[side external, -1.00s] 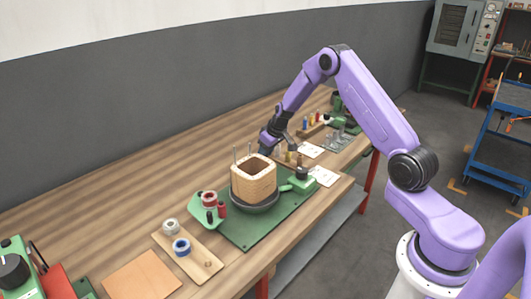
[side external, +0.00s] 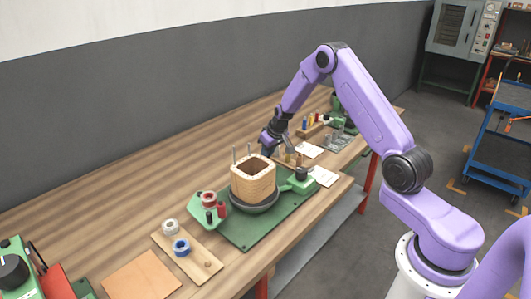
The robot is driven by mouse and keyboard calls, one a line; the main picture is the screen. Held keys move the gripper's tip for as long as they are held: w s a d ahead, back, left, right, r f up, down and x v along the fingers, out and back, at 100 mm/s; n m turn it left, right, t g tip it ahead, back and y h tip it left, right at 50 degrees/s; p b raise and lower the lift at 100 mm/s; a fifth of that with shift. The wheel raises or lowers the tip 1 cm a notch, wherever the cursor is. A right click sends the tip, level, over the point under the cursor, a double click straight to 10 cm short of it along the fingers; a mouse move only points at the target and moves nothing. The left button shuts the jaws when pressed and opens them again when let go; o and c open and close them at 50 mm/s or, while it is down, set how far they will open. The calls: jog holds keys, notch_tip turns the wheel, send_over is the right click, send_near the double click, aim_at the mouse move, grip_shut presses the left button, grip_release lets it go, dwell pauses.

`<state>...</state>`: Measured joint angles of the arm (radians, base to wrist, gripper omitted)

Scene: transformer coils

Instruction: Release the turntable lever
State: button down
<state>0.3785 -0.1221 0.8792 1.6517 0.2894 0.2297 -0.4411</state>
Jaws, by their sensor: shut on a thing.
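A wooden coil form (side external: 253,182) stands upright on the dark round turntable (side external: 254,206), which sits on a green base plate (side external: 237,236). My gripper (side external: 265,152) points down just behind the coil form, near the back of the base. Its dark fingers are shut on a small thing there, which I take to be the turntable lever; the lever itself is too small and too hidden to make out. A green block with a black knob (side external: 301,173) sits to the right of the turntable.
Red spools (side external: 208,199) stand on a green holder left of the turntable. A wooden board (side external: 205,264) with tape rolls lies in front. Small bottles, white cards (side external: 324,176) and a green machine (side external: 346,115) occupy the bench's right. The back left bench is clear.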

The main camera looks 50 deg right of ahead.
jog(key=shift+s+f+m+g+h, duration=0.15)
jog(key=shift+s+m+h, duration=0.2)
jog(key=shift+m, duration=0.5)
jog(key=shift+s+r+m+g+h, duration=0.1)
jog(key=shift+s+m+h, duration=0.15)
jog(key=shift+s+m, duration=0.4)
jog(key=shift+s+f+m+g+h, duration=0.15)
jog(key=shift+s+m+h, duration=0.15)
jog(key=shift+m, duration=0.7)
jog(key=shift+r, duration=0.1)
jog(key=c, duration=1.1)
grip_release()
jog(key=shift+w, duration=0.1)
jog(key=shift+d+r, duration=0.1)
jog(key=shift+r, duration=0.05)
jog(key=shift+r, duration=0.3)
jog(key=v, duration=1.6)
jog(key=shift+s+a+r, duration=0.25)
